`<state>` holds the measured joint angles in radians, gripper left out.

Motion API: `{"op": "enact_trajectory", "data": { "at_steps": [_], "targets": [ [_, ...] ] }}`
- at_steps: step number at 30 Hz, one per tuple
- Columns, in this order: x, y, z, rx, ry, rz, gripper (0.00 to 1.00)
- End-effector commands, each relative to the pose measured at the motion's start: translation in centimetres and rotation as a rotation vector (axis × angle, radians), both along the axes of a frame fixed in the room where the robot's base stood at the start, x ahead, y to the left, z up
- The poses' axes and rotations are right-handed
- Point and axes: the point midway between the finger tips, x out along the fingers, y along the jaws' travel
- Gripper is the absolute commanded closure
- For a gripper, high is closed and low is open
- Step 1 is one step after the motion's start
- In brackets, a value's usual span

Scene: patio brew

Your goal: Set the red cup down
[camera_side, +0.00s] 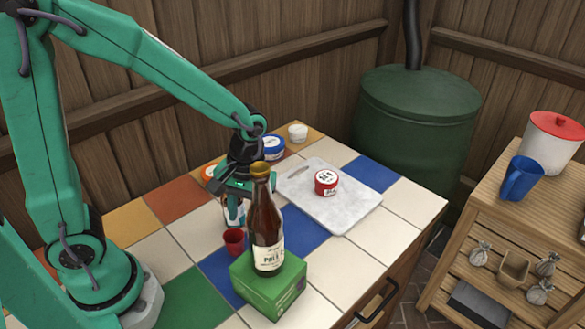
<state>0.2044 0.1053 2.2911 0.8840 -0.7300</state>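The small red cup (233,243) is low in front of a jar with a white and dark label (234,214), on or just above the tiled table top. I cannot tell if its base touches the tiles. My gripper (232,188) points down above the jar and the cup, left of the brown bottle. Its fingertips are partly hidden by the bottle and too small to make out, so I cannot see whether they touch anything.
The tall brown bottle (266,225) stands on a green box (268,288), close right of the cup. A blue-lidded jar (273,147) and white jar (298,133) stand behind. Front-right tiles are clear.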

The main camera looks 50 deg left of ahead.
Motion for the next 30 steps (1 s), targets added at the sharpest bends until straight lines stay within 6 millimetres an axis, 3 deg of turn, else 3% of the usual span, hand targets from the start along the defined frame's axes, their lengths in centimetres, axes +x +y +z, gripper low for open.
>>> {"op": "enact_trajectory", "data": {
  "at_steps": [10,20,30],
  "targets": [
    [-0.4,0.1,-2.3,0.000,0.002,-0.002,0.69],
    [-0.5,0.1,-2.9,0.000,0.001,-0.002,0.69],
    [-1.0,0.2,-6.2,0.001,0.004,-0.002,0.69]
  ]
}}
